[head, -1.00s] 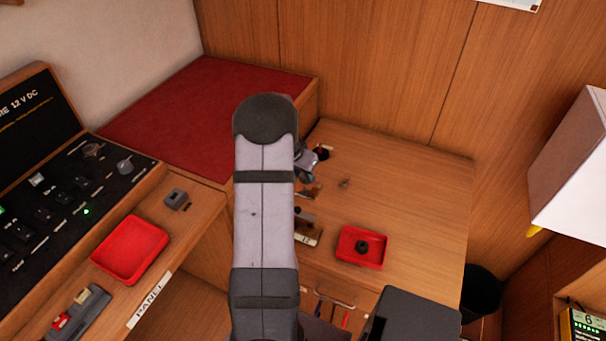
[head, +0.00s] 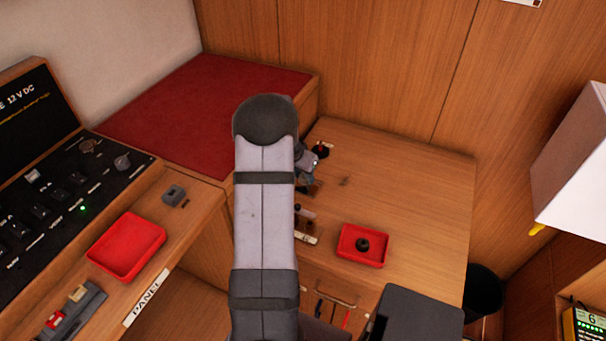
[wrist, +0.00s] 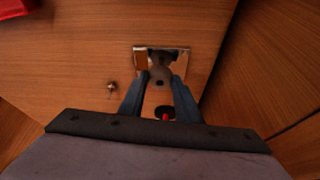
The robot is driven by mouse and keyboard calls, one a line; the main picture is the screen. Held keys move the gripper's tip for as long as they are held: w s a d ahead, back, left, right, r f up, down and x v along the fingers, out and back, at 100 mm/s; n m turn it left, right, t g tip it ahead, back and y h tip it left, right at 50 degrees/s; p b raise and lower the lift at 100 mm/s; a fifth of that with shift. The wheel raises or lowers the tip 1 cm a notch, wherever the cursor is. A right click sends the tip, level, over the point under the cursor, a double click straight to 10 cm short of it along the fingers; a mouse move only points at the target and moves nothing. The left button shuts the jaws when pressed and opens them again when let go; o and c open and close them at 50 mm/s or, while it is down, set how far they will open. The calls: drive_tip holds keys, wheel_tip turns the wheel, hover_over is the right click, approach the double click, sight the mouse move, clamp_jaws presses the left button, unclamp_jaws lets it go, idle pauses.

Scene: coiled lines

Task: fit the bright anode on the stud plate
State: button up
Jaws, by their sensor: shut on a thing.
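My gripper (wrist: 163,80) points down over the table in the wrist view, its two blue-grey fingers shut on a pale grey rounded piece with a dark hole, which looks like the bright anode (wrist: 159,73). The stud plate (wrist: 140,58), a shiny square, lies just beyond and beneath it. The anode covers the plate's middle, so I cannot tell whether they touch or whether a stud is in the hole. In the head view my gripper (head: 308,168) shows only partly beside my arm, near the edge of the plate (head: 315,187).
A black round thing with red (wrist: 166,113) is close behind the fingers. A small metal piece (wrist: 111,88) lies left of them. A red tray (head: 376,263) holding a dark ring (head: 362,245) stands on the table (head: 420,200), whose right side is clear.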

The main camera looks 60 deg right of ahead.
drive_tip(key=shift+f+b, duration=1.05)
drive_tip(key=shift+f, duration=0.05)
drive_tip(key=o, duration=1.2)
drive_tip(key=shift+o, duration=0.2)
drive_tip(key=shift+r, duration=0.1)
drive_tip(key=shift+r+p, duration=1.85)
drive_tip(key=shift+r, duration=1.1)
drive_tip(key=b+v, duration=0.1)
drive_tip(key=v, duration=0.6)
drive_tip(key=shift+a+r, duration=0.1)
